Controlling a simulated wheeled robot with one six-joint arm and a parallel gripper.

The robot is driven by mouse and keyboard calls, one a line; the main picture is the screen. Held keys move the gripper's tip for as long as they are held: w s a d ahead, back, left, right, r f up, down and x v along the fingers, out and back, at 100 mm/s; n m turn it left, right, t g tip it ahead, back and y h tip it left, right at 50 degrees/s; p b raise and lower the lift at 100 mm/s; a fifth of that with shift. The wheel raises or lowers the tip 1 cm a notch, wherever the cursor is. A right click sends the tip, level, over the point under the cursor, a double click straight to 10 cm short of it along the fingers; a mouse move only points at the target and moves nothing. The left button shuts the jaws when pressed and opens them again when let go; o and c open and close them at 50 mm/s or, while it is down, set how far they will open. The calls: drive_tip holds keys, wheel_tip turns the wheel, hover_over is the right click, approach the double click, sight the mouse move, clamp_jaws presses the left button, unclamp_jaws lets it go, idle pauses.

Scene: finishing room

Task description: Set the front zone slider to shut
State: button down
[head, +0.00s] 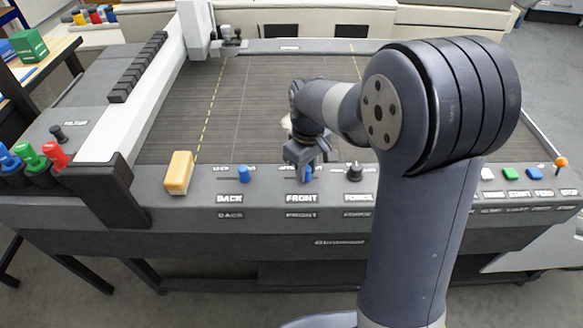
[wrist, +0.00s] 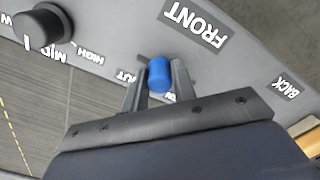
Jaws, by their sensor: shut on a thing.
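The front zone slider is a blue knob (wrist: 159,75) above the FRONT label (head: 301,198) on the machine's grey front panel. My gripper (wrist: 158,88) has its fingers on both sides of this knob and is shut on it. In the head view my gripper (head: 307,168) reaches down to the panel, and part of the blue knob (head: 308,174) shows beneath it. The small position words beside the slider are mostly covered by my fingers, so I cannot tell its exact setting.
The blue BACK slider knob (head: 244,174) stands to the left and the black FORCE knob (head: 355,169) to the right. A yellow-orange block (head: 178,173) lies on the panel. Green, blue and orange controls sit at the far right. The dark machine bed (head: 250,110) is mostly bare.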

drive_tip(key=shift+d, duration=1.1)
drive_tip(key=c, duration=1.1)
unclamp_jaws()
drive_tip(key=shift+d, duration=0.15)
drive_tip(key=shift+c, duration=0.2)
wheel_tip(320, 180, up, 11)
drive_tip(key=shift+f, duration=0.1)
